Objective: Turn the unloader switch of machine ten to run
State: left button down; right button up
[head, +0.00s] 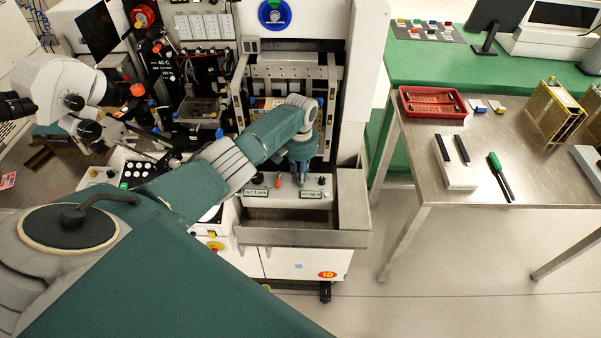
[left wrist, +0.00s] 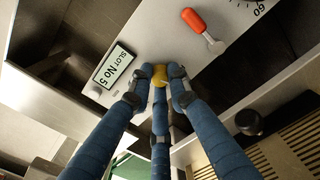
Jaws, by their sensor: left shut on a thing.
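My left gripper (head: 302,176) reaches down to the front control panel (head: 288,199) of the machine with the orange "10" sticker (head: 327,274). In the left wrist view its blue fingers (left wrist: 160,78) are shut around a small yellow knob (left wrist: 159,75), partly hidden by the fingertips. No run marking is readable, so I cannot tell the switch's setting. My right gripper is out of view.
A black knob (head: 321,181) sits close to the right of my gripper. A metal tray (head: 295,236) juts out below the panel. A steel table (head: 540,185) with a red tray (head: 432,103) stands at the right. Clear floor (head: 440,250) lies between.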

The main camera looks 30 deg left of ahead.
pick_arm(q)
jog(key=shift+w+r+n+p, duration=0.15)
jog(key=shift+n+p, duration=0.55)
jog(key=shift+n, duration=1.6)
jog(key=shift+a, duration=0.1)
jog(key=c, duration=1.6)
grip_release()
jog(key=shift+c, duration=0.2)
notch_tip(320, 180, up, 12)
